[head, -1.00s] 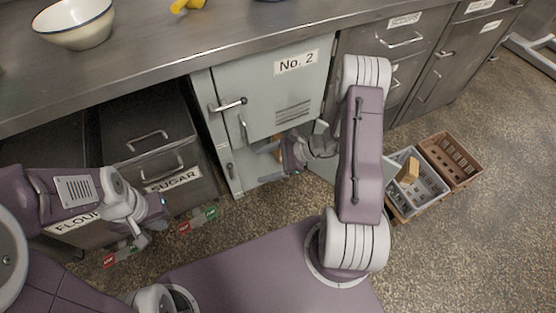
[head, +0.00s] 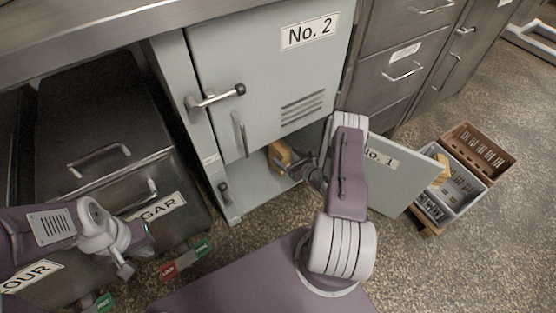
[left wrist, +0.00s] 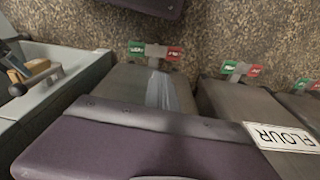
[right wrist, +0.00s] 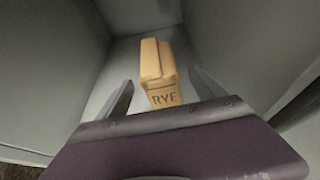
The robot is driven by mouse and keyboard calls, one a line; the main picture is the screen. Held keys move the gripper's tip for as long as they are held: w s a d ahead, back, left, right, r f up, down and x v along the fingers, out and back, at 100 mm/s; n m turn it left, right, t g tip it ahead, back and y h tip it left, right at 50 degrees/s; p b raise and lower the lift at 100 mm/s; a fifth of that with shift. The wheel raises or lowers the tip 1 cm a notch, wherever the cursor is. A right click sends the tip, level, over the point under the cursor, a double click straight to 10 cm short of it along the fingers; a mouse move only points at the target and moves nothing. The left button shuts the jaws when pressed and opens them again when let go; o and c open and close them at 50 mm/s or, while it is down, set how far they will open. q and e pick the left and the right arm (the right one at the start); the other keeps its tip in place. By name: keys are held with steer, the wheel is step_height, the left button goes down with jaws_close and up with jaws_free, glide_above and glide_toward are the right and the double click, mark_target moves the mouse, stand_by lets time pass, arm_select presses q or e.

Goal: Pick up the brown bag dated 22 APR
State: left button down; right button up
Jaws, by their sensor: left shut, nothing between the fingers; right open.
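A tan-brown paper bag (right wrist: 160,75) printed RYE stands inside the open lower compartment of the locker; no date is readable on it. The bag also shows in the head view (head: 281,153) and, at the left edge, in the left wrist view (left wrist: 37,68). My right gripper (right wrist: 160,80) is open, its fingers on either side of the bag's line and short of it; I see no contact. In the head view my right gripper (head: 300,168) is at the compartment's mouth. My left gripper (head: 126,268) is shut and empty, low in front of the drawers.
The lower door, No. 1 (head: 405,178), stands open to the right of my right arm; door No. 2 (head: 270,80) above is closed. A grey crate (head: 462,203) with a tan item and a brown crate (head: 497,163) stand on the floor at right. FLOUR and SUGAR (head: 160,207) bins stand left.

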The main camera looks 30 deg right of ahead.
steer(key=shift+w+f, duration=0.15)
steer(key=shift+w, duration=0.2)
steer(key=b+x, duration=0.4)
steer(key=shift+a+f, duration=0.1)
steer(key=shift+f, duration=0.15)
steer(key=shift+w+b, duration=0.3)
steer(key=shift+w, duration=0.1)
steer(key=shift+r, duration=0.15)
steer(key=shift+w, duration=0.1)
jaws_close()
